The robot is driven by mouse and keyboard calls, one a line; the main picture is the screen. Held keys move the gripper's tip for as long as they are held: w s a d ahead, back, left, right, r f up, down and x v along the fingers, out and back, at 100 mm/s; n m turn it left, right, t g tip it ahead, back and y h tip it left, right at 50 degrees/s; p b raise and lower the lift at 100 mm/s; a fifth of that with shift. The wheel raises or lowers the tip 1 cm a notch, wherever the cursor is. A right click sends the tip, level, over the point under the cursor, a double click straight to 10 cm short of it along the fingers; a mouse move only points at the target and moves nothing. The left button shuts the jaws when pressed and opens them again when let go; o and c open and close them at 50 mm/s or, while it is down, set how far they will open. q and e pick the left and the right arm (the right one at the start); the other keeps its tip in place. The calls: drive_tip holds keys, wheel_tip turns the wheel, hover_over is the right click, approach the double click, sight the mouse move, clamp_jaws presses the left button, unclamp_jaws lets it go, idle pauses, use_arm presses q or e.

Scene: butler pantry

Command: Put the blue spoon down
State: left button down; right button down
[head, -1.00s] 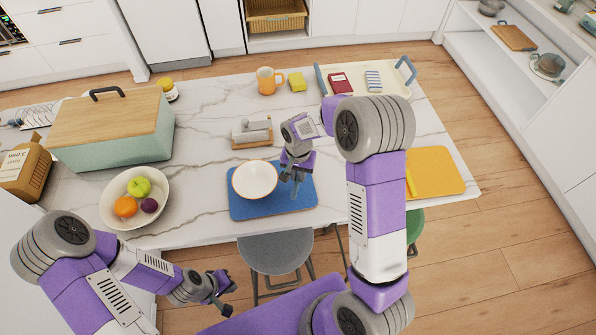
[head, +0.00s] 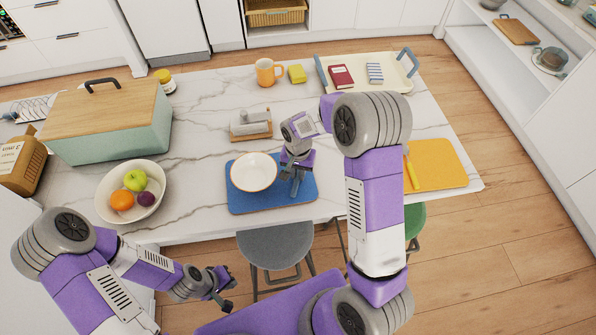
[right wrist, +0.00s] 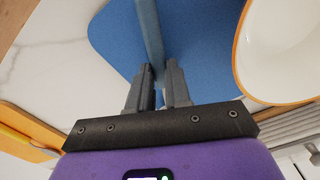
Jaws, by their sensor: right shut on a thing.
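The blue spoon (right wrist: 149,30) shows in the right wrist view as a narrow grey-blue strip between my fingertips, running up to the picture's top edge. My right gripper (right wrist: 158,82) is shut on it, over the blue mat (right wrist: 115,40). In the head view my right gripper (head: 297,184) is over the right part of the blue mat (head: 242,203), just right of the white bowl (head: 253,172) with an orange rim. The spoon is hard to make out there. Whether it touches the mat is unclear. My left gripper (head: 228,290) is open and empty, in front of the counter.
A yellow mat (head: 440,165) with a yellow utensil lies right of my right arm. A grey block on a wooden base (head: 250,126) stands behind the bowl. A fruit bowl (head: 107,205) and a large box (head: 120,135) are at left. Bare marble lies between them.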

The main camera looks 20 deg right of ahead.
sight(298, 176)
drive_tip(key=shift+f, duration=0.4)
drive_tip(key=c, duration=1)
unclamp_jaws()
wheel_tip(298, 176, up, 8)
drive_tip(key=shift+f, duration=0.2)
